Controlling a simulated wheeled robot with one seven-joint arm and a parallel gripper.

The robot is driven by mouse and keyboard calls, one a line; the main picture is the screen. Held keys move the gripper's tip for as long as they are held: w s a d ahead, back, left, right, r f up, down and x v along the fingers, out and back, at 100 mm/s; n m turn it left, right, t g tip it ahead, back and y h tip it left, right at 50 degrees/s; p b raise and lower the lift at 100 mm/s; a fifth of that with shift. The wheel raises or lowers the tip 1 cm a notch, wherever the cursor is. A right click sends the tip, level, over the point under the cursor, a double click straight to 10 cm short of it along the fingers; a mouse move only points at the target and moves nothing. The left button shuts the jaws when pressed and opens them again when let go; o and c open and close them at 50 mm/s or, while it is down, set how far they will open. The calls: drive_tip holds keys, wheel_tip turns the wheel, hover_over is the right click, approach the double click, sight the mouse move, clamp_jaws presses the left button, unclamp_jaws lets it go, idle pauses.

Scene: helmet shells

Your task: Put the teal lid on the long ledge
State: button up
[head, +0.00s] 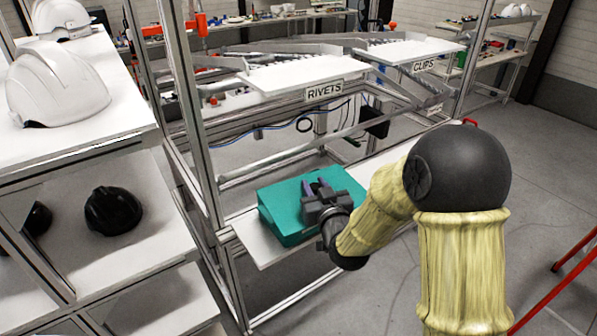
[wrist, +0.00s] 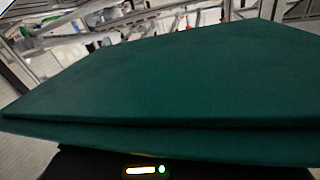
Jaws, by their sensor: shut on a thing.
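The teal lid (head: 283,213) is a flat, box-like piece at the left part of the long white ledge (head: 262,246) in the head view. It lies over the ledge; whether it rests on it or hovers just above I cannot tell. My gripper (head: 318,190) is shut on the lid at its near right side. In the wrist view the lid (wrist: 165,75) fills most of the picture, and its near edge is close to the camera. The fingertips are hidden there.
A metal frame post (head: 190,110) stands just left of the lid. Above and behind are white trays labelled RIVETS (head: 300,75) and CLIPS (head: 415,50). A shelf at left holds a white helmet (head: 55,88) and a black helmet (head: 113,210). The ledge continues to the right behind my arm.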

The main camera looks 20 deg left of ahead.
drive_tip(key=w+d+f+m+t+h, duration=0.1)
drive_tip(key=d+f+m+h, duration=0.5)
drive_tip(key=d+f, duration=2.2)
wheel_tip(320, 180, down, 2)
drive_tip(key=t+h, duration=0.1)
drive_tip(key=h, duration=0.2)
drive_tip(key=shift+w, duration=0.3)
wheel_tip(320, 180, down, 10)
drive_tip(key=b, duration=1)
drive_tip(key=shift+a, duration=0.15)
drive_tip(key=shift+w, duration=0.1)
drive_tip(key=shift+f, duration=0.1)
